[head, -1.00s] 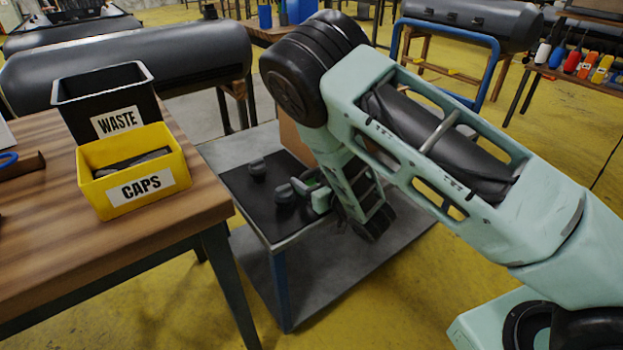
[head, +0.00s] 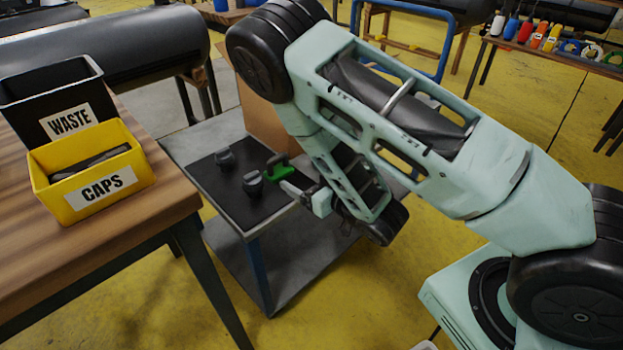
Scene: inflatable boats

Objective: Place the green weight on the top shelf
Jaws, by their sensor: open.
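The green weight (head: 280,170) is a small green piece at the right side of the cart's top shelf (head: 201,180), which has a black mat. It looks to rest there, though its underside is partly hidden. My gripper (head: 293,193) is open, just right of and nearer than the green weight. Its fingers point left over the shelf's right edge. I cannot tell whether a fingertip still touches the weight. Two dark grey weights, one behind (head: 225,157) and one in front (head: 252,183), stand on the mat left of the green one.
A lower grey shelf (head: 285,270) lies under the top one. A cardboard box (head: 262,115) stands behind the cart. At left, a wooden table (head: 150,205) holds the black WASTE bin (head: 70,100) and yellow CAPS bin (head: 95,180). Yellow floor is open in front.

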